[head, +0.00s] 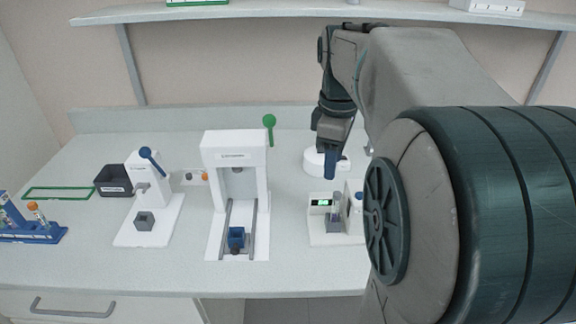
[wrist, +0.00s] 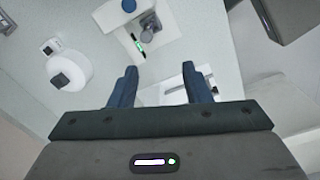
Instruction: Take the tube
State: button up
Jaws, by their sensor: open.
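My gripper (head: 331,165) points down above the bench, above and behind the small white device with a green display. It is open and empty; in the wrist view its two blue fingers (wrist: 159,72) stand apart with nothing between them. A clear tube (head: 337,201) stands upright in the grey block of that device (head: 320,226). In the wrist view the grey block and tube (wrist: 150,24) lie beyond the fingertips, near the top. Another tube with an orange cap (head: 33,207) stands in the blue rack (head: 45,235) at far left.
A tall white machine (head: 235,150) with rails and a blue carriage (head: 237,238) stands mid-bench. Left of it are a white lever press (head: 150,190) and a dark bin (head: 113,180). A round white device (head: 318,160) sits behind my gripper. A shelf (head: 300,14) runs above.

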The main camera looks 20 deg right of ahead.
aim_at(337, 193)
jog(key=shift+n, duration=0.7)
jog(key=f, duration=0.3)
jog(key=d+f, duration=0.1)
jog(key=f, duration=0.1)
jog(key=w+f+b, duration=0.1)
jog(key=f, duration=0.2)
jog(key=shift+d+f, duration=0.3)
jog(key=shift+d, duration=0.1)
jog(key=shift+w+d+f, duration=0.1)
jog(key=shift+d+f, duration=0.1)
jog(key=shift+f, duration=1.15)
jog(key=shift+d+f, duration=0.15)
jog(key=shift+f, duration=1.15)
jog(key=c, duration=0.9)
notch_tip(337, 193, up, 10)
jog(key=shift+f, duration=0.15)
